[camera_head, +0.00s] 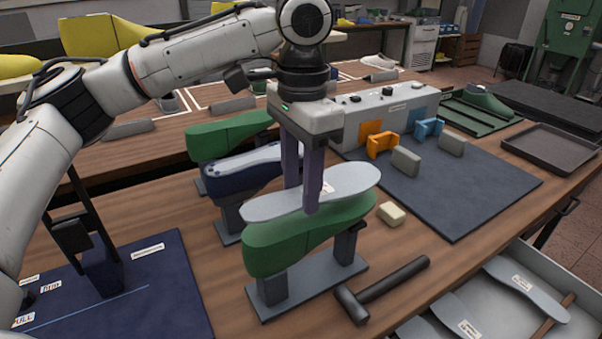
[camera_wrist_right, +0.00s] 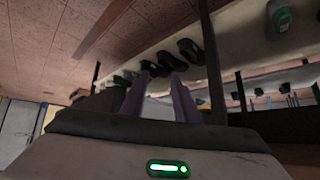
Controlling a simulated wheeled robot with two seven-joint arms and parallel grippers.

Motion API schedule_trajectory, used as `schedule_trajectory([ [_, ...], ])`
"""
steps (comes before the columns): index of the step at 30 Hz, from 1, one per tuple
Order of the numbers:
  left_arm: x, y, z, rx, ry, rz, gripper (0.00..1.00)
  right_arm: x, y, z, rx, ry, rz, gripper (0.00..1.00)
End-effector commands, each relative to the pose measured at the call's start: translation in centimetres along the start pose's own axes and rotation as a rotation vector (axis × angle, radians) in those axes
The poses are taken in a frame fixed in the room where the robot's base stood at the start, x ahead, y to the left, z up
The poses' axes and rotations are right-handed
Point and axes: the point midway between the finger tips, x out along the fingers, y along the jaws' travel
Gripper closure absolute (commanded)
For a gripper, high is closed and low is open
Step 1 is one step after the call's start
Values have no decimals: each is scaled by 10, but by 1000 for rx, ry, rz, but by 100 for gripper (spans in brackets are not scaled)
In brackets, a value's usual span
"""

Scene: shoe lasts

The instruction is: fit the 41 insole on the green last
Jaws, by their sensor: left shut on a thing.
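The green last (camera_head: 290,248) stands sole up on a grey stand in the middle of the near table. A light grey insole (camera_head: 345,186) lies flat just over its sole; I cannot tell whether they touch. My left gripper (camera_head: 303,196) comes from above and is shut on this insole across its middle. The insole's small label is partly hidden by a finger and too small to read. My right gripper (camera_wrist_right: 160,76) shows only in the right wrist view, its fingers apart with nothing seen between them.
A dark blue last (camera_head: 245,180) and another green last (camera_head: 225,137) stand behind. A hammer (camera_head: 385,288) and a pale block (camera_head: 391,213) lie to the right. A drawer (camera_head: 585,300) at lower right holds more insoles. A dark mat (camera_head: 455,205) has bare room.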

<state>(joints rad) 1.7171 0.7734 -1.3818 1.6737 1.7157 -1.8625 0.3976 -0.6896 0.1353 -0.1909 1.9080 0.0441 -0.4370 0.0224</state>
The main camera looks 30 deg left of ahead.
Motion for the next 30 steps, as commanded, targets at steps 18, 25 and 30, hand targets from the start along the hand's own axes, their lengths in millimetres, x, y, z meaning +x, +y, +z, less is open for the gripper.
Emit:
schedule_trajectory([
  [18,35,0,2,9,1,-1,81,4,1,-2,-2,9,0,72],
  [25,37,0,2,9,2,-1,81,4,1,-2,-2,9,0,72],
  [30,37,0,2,9,2,-1,81,4,1,-1,-2,8,0,72],
])
